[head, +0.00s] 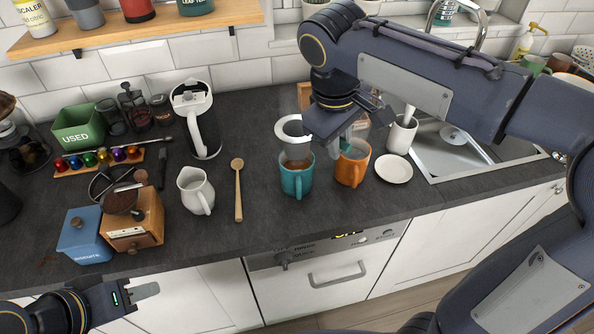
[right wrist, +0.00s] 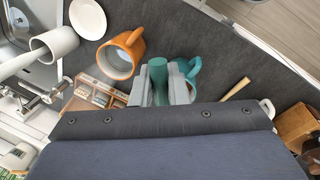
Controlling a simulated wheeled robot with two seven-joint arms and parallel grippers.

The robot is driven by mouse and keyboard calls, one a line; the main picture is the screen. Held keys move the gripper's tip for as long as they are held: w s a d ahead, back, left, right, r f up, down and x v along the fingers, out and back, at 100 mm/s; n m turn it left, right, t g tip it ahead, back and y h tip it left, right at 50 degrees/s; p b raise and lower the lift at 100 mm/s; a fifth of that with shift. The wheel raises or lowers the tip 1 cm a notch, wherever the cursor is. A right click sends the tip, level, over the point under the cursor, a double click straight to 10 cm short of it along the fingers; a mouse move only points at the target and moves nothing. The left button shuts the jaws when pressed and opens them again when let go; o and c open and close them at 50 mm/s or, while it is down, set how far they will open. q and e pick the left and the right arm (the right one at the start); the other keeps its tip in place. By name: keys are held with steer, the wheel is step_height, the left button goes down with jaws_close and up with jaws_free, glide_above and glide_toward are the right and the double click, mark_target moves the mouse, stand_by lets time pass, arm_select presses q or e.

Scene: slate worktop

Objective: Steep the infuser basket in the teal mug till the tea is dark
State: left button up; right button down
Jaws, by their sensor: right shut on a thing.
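The teal mug (head: 297,184) stands upright on the worktop, with brown liquid showing inside; part of it also shows in the right wrist view (right wrist: 194,66). My right gripper (head: 343,138) is above and to the right of the mug. It is shut on the teal handle (right wrist: 158,75) of the infuser basket, seen between its fingers in the right wrist view.
An orange mug (head: 352,168) stands close right of the teal mug. A white saucer (head: 394,169), white crock (head: 402,138) and sink are further right. A wooden spoon (head: 238,190), white jug (head: 196,191) and kettle (head: 197,125) are left. The worktop in front of the mugs is clear.

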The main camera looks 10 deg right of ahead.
stand_by(0.6)
step_height(320, 180, up, 3)
steer(key=p, duration=0.3)
